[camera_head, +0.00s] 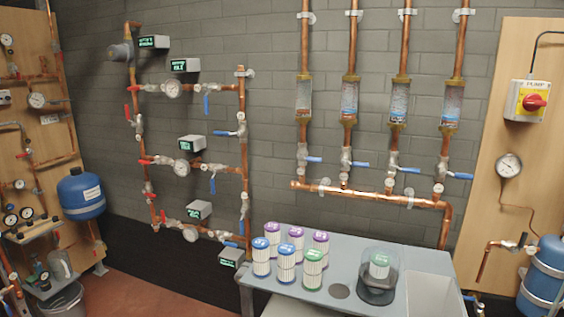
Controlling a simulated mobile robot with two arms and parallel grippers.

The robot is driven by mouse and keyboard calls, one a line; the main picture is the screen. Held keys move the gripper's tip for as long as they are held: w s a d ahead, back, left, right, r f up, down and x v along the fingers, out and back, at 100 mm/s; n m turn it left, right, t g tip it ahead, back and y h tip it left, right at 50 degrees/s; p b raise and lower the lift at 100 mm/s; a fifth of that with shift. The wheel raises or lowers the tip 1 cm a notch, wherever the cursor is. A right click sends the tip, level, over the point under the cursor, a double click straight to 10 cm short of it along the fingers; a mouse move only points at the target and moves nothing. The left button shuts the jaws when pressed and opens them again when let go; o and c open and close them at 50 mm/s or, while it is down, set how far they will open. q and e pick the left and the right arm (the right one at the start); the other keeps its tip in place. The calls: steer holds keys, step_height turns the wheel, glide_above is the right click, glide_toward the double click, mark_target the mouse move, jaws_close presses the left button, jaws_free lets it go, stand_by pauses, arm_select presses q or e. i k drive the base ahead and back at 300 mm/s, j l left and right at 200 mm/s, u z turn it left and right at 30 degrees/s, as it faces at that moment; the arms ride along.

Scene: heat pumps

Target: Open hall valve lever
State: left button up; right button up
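Several valve levers show on the copper pipework along the grey wall; no readable label tells which is the hall valve. On the left pipe frame, red levers (134,88) sit on the left side and blue levers (206,104) on the right side. Another blue lever (212,185) points down on the middle branch, and a blue lever (222,133) lies sideways above it. Four vertical pipes carry sideways blue levers, among them one at the left (313,159) and one at the right (460,175). Neither of my grippers is in view.
A grey bench (330,252) holds several white filter cartridges with coloured caps (272,230) and a clear-domed dark canister (378,272). A wooden panel at right carries a red pump switch (533,101). A blue tank (82,194) stands at left. Red floor (140,285) is clear.

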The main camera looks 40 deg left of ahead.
mark_target(300, 156)
steer(key=u, duration=1.05)
steer(key=i+l+u, duration=0.1)
